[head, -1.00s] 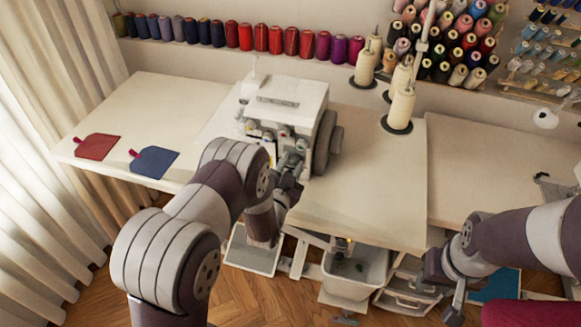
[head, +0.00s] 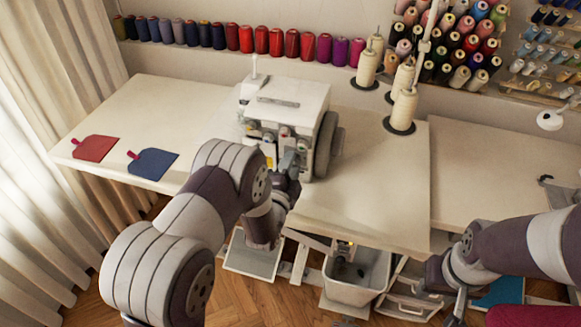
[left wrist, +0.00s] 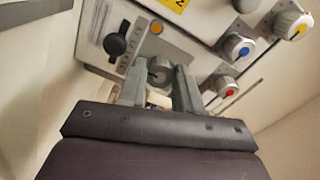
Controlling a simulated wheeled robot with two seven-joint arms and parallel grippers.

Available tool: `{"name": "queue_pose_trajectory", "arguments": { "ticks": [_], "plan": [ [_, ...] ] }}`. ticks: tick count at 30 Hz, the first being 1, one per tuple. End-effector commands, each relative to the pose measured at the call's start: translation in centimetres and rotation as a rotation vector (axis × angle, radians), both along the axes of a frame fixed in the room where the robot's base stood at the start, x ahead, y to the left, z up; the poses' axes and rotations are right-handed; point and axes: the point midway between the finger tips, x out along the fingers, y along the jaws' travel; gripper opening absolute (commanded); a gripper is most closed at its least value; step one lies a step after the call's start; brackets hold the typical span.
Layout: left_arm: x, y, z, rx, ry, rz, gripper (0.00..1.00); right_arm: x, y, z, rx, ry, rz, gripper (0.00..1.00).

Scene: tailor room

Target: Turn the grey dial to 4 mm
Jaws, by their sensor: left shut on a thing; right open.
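The white sewing machine (head: 288,97) stands on the table, its front with several dials facing me. In the left wrist view, my left gripper (left wrist: 160,82) is shut on the round grey dial (left wrist: 159,68), one finger on each side of it. The dial's marks and setting cannot be read. In the head view, my left gripper (head: 288,165) is at the machine's front and hides the grey dial. My right gripper (head: 455,303) is open and empty, low at the right, away from the machine.
A black knob (left wrist: 115,44) sits left of the grey dial; blue (left wrist: 238,48), red (left wrist: 222,85) and yellow (left wrist: 292,22) dials sit to the right. Red (head: 95,148) and blue (head: 152,163) fabric pieces lie at left.

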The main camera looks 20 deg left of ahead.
Motion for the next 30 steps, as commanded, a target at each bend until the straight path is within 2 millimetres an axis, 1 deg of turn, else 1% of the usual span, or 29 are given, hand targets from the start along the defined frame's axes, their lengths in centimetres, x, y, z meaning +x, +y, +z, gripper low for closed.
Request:
{"name": "queue_pose_trajectory", "arguments": {
  "ticks": [7,21,22,23,24,30],
  "plan": [
    [-0.03,-0.04,-0.05,0.057,0.0,-0.002,0.03,0.0,0.0,-0.17,0.0,0.0,0.0,0.43],
    [-0.04,-0.05,-0.07,0.067,0.0,-0.002,0.03,0.0,0.0,-0.18,0.0,0.0,0.0,0.43],
    [-0.04,-0.05,-0.07,0.067,0.0,-0.002,0.44,0.0,0.0,-0.18,0.0,0.0,0.0,0.43],
    [-0.04,-0.05,-0.07,0.067,0.0,-0.002,0.53,0.0,0.0,-0.18,0.0,0.0,0.0,0.43],
    [-0.04,-0.04,-0.06,0.067,-0.001,-0.002,0.59,0.0,0.0,-0.18,0.0,0.0,0.0,0.43],
    [-0.02,-0.02,-0.03,0.067,-0.001,0.0,0.59,0.0,0.0,-0.18,0.0,0.0,0.0,0.43]
  ]
}}
